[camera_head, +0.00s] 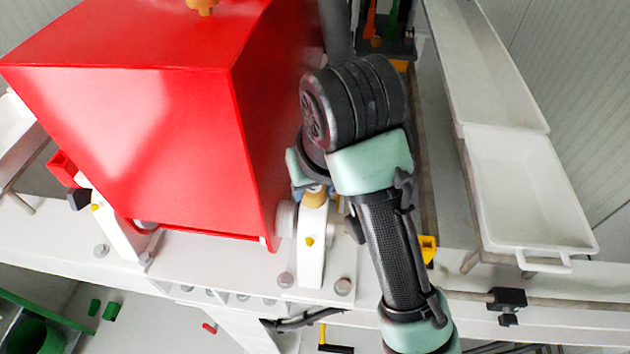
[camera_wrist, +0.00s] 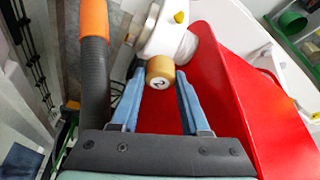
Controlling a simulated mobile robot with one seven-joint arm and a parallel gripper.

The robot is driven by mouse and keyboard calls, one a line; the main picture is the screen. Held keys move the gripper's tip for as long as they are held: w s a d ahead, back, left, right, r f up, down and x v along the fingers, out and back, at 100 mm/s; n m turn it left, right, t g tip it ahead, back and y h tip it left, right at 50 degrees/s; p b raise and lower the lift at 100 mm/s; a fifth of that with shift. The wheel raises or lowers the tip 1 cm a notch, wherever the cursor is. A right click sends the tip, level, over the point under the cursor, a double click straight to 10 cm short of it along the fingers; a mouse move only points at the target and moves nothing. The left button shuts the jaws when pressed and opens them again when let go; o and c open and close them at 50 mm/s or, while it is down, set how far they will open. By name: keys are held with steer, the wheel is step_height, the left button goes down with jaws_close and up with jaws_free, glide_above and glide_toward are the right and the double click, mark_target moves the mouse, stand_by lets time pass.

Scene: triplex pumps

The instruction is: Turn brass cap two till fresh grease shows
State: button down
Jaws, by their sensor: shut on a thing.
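In the wrist view, a brass cap (camera_wrist: 160,72) with a dark mark like a "2" on its face sits on a white fitting (camera_wrist: 170,38). My gripper (camera_wrist: 161,77) has its two blue fingers on either side of this cap, shut on it at the fingertips. In the head view, the brass cap (camera_head: 315,196) shows on top of a white bearing block (camera_head: 312,240), beside the red housing (camera_head: 150,130). My gripper there is mostly hidden behind my own wrist, with a bit of blue finger (camera_head: 299,190) showing beside the cap. I see no grease at the cap.
The red housing stands close to my gripper in both views. A yellow nipple (camera_head: 309,242) is on the white block. White trays (camera_head: 525,190) lie at the right. An orange-handled black hose or grip (camera_wrist: 94,50) stands left of my fingers in the wrist view.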

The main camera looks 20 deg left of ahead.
steer(key=c, duration=0.7)
jaws_free()
steer(key=shift+s+d+r, duration=0.1)
steer(key=shift+d+r, duration=0.05)
steer(key=shift+r, duration=0.35)
steer(key=p+v, duration=0.1)
steer(key=v, duration=1.1)
steer(key=shift+p, duration=0.4)
steer(key=shift+s+f, duration=0.1)
